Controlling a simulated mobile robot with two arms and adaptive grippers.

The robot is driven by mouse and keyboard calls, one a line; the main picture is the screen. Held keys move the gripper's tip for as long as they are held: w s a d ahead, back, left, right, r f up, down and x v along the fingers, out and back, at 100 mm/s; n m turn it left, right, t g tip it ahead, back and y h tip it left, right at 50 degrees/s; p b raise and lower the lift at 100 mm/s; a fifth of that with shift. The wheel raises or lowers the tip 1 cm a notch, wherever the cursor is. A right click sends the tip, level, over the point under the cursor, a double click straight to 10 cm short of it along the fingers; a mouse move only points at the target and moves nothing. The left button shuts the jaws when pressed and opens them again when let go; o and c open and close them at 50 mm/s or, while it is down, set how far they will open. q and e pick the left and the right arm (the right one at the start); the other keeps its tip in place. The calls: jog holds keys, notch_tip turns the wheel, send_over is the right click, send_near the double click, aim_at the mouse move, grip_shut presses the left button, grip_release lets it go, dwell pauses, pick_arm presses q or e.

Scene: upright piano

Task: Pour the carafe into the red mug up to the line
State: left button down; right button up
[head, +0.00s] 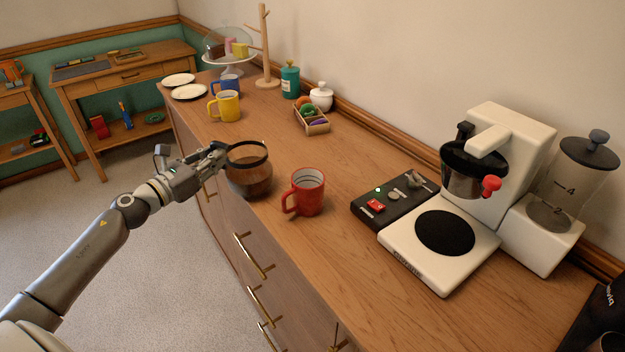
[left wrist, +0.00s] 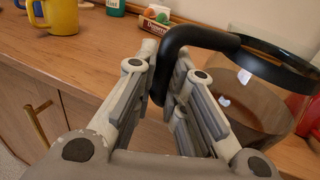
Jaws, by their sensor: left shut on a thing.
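The glass carafe (head: 249,178) with a dark rim holds brown liquid and looks upright at the front edge of the wooden counter. My left gripper (head: 219,154) is shut on the carafe's black handle; in the left wrist view the handle (left wrist: 188,36) passes between the fingers. I cannot tell whether the carafe's base touches the counter. The red mug (head: 308,192) stands upright just right of the carafe, its handle toward the left. Dark lines show inside its wall near the top; its bottom is hidden. A bit of red shows at the right edge of the wrist view.
The white coffee maker (head: 512,150) and a black control panel (head: 392,200) stand right of the mug. Yellow (head: 228,106) and blue (head: 228,86) mugs and a small box of coloured items (head: 312,121) are farther back. Bare counter lies in front of the panel.

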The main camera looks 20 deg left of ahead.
aim_at(225, 144)
pick_arm(q)
jog(key=shift+s+r, duration=0.1)
jog(key=shift+r, duration=0.15)
jog(key=shift+d+r+m+p, duration=0.3)
jog(key=shift+r+m+p, duration=0.2)
jog(key=shift+r+p, duration=0.45)
jog(key=d+r+m+p, duration=0.1)
jog(key=p, duration=0.2)
jog(key=d+r+m+p, duration=0.1)
jog(key=r+p, duration=0.1)
jog(key=p, duration=0.1)
jog(key=d+r+m+g+p, duration=0.1)
jog(key=r+m+p, duration=0.1)
jog(key=p, duration=0.1)
jog(key=shift+d+r+y, duration=0.1)
jog(key=shift+d+y, duration=0.05)
jog(key=shift+y, duration=0.15)
jog(key=d+r+m+y+p, duration=0.1)
jog(key=d+r+m+p, duration=0.3)
jog(key=p, duration=0.9)
jog(key=shift+d+r+p, duration=0.25)
jog(key=shift+r+p, duration=0.05)
jog(key=shift+r, duration=0.1)
pick_arm(e)
notch_tip(225, 144, up, 24)
jog(key=shift+s+r, duration=0.2)
jog(key=shift+r, duration=0.05)
